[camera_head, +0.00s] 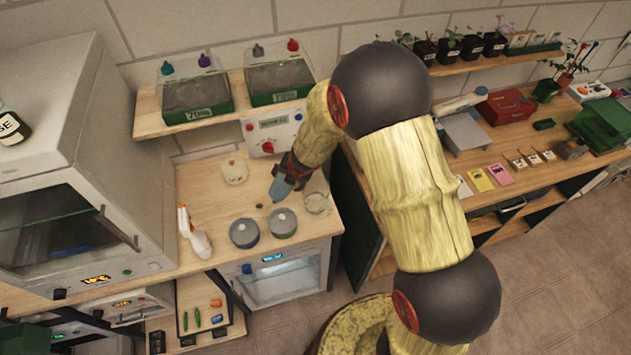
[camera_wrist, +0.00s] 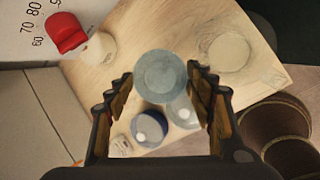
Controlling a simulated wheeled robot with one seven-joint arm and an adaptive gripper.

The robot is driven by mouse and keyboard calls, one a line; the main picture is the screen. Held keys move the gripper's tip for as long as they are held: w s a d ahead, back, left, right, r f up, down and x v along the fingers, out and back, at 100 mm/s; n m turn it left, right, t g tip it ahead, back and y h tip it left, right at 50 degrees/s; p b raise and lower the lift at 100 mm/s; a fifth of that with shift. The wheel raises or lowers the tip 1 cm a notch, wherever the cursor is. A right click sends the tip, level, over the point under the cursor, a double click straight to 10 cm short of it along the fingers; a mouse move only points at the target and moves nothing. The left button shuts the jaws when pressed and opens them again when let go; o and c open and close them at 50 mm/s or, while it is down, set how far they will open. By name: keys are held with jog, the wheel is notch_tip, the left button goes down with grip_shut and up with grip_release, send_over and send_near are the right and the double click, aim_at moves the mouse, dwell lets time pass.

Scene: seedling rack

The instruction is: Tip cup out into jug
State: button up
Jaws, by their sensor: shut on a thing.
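My gripper (camera_head: 288,177) is shut on a small blue-grey cup (camera_head: 281,189), held over the wooden bench top. In the wrist view the cup (camera_wrist: 160,76) shows as a round face between the two fingers (camera_wrist: 163,90); I cannot tell its contents. A pale, see-through round vessel (camera_head: 316,203) stands near the bench's right edge and also shows in the wrist view (camera_wrist: 232,48), apart from the cup. A cream vessel (camera_head: 234,170) stands to the left, near the back. I cannot tell for sure which of these two is the jug.
Blue (camera_head: 244,233) and grey-green (camera_head: 282,222) lidded pots stand at the bench front. A dial box with a red knob (camera_head: 268,146) is behind, under a shelf with green-based trays (camera_head: 193,97). The bench ends at right.

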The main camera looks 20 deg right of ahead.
aim_at(275, 182)
jog(key=a+h+p, duration=0.2)
jog(key=p, duration=0.5)
jog(key=w+a+g+h+p, duration=0.1)
jog(key=a+p, duration=0.1)
jog(key=p, duration=0.5)
jog(key=shift+w+r+n+h+p, duration=0.1)
jog(key=shift+n+h+p, duration=0.2)
jog(key=shift+n+h, duration=0.1)
jog(key=shift+w+a+p, duration=0.1)
jog(key=shift+p, duration=0.6)
jog(key=shift+a+h+p, duration=0.1)
jog(key=shift+h+p, duration=0.2)
jog(key=shift+p, duration=0.2)
